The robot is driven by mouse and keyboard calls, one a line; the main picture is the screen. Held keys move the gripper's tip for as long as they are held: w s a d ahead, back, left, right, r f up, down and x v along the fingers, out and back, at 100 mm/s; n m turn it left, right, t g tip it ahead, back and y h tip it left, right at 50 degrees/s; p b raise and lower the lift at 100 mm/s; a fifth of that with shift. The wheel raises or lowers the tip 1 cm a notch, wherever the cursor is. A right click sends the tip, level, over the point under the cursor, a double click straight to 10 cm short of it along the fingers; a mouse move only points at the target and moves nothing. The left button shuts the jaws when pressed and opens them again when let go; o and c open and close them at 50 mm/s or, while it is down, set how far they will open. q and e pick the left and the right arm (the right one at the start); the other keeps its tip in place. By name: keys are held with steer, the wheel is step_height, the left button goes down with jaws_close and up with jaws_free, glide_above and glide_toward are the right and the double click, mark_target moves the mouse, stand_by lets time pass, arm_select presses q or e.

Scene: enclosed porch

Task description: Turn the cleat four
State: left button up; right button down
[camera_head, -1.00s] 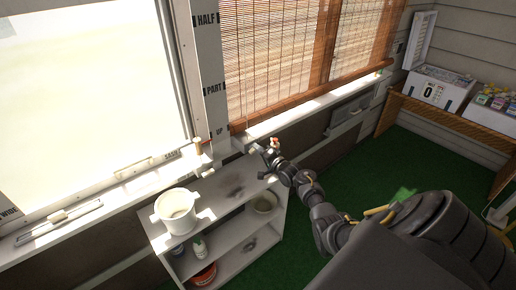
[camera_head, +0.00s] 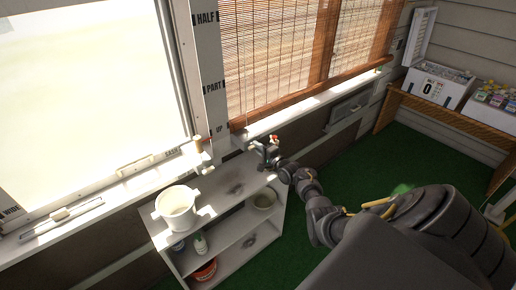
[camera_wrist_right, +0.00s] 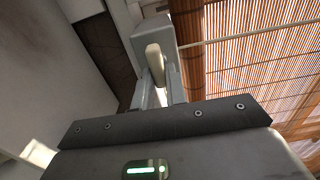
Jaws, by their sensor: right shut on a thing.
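The cleat (camera_wrist_right: 154,62) is a cream, elongated piece in front of a pale block in the right wrist view. A thin cord runs from beside it to the right, across the blind. My right gripper (camera_wrist_right: 158,95) is shut on the cleat, with a finger on either side of its lower part. In the head view my right gripper (camera_head: 262,150) is at the wall below the blind's left end, above the shelf's back right corner. The cleat is too small to make out there. My left gripper is not in view.
A wooden slat blind (camera_head: 275,65) hangs above. A post marked HALF, PART, UP (camera_head: 212,85) stands left. Green floor (camera_head: 372,150) is open at right.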

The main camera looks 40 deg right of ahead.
steer(key=c, duration=1.4)
jaws_free()
steer(key=shift+c, duration=0.2)
steer(key=s, duration=1)
steer(key=shift+s+a, duration=0.15)
steer(key=shift+s, duration=0.25)
